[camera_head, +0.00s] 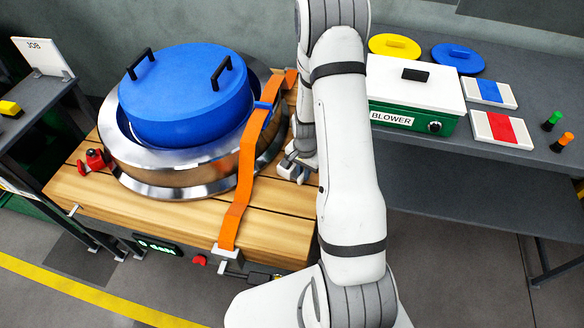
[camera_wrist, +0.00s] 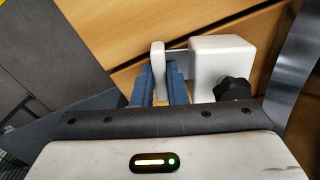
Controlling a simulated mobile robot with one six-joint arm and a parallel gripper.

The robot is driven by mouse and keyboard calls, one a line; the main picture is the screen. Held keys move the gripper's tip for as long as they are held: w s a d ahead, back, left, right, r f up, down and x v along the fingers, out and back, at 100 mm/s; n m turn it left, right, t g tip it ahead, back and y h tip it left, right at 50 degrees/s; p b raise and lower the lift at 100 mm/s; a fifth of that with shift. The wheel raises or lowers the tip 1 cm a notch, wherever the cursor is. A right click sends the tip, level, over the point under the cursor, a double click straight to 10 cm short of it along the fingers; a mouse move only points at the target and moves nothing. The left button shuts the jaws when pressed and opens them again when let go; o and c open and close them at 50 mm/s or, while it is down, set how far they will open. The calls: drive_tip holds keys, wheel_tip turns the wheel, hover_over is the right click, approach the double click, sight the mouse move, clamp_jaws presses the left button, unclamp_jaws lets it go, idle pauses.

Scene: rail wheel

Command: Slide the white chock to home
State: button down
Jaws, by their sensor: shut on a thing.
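The white chock (camera_wrist: 222,65) lies on the wooden deck in the wrist view. It has a block-shaped body with a black knob at its near right side, and a thin rod leads left to an upright white tab (camera_wrist: 158,70). My gripper (camera_wrist: 162,75) has its blue fingers on either side of the tab and is shut on it. In the head view my gripper (camera_head: 298,160) is at the right side of the metal wheel, partly hidden by my arm. The chock is small there and mostly covered.
The steel wheel (camera_head: 160,178) with a blue lidded drum (camera_head: 185,95) stands on the wooden deck (camera_head: 280,238). An orange strap (camera_head: 243,180) runs over its right side. A red chock (camera_head: 93,159) is at left. A bench with a green BLOWER box (camera_head: 412,122) is at right.

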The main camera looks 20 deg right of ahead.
sight(294, 166)
drive_tip(key=shift+w+a+r, duration=0.15)
drive_tip(key=shift+w+a, duration=0.3)
drive_tip(key=shift+w, duration=0.3)
drive_tip(key=shift+w+a+r, duration=0.1)
drive_tip(key=shift+w+a, duration=0.3)
drive_tip(key=shift+w, duration=0.3)
drive_tip(key=shift+w+b, duration=0.1)
drive_tip(key=shift+b, duration=0.2)
drive_tip(key=shift+w+a, duration=0.15)
drive_tip(key=shift+w, duration=0.05)
drive_tip(key=c, duration=1.9)
unclamp_jaws()
drive_tip(key=o, duration=0.7)
drive_tip(key=shift+s+a+f, duration=0.1)
drive_tip(key=shift+s, duration=0.1)
drive_tip(key=shift+c, duration=0.2)
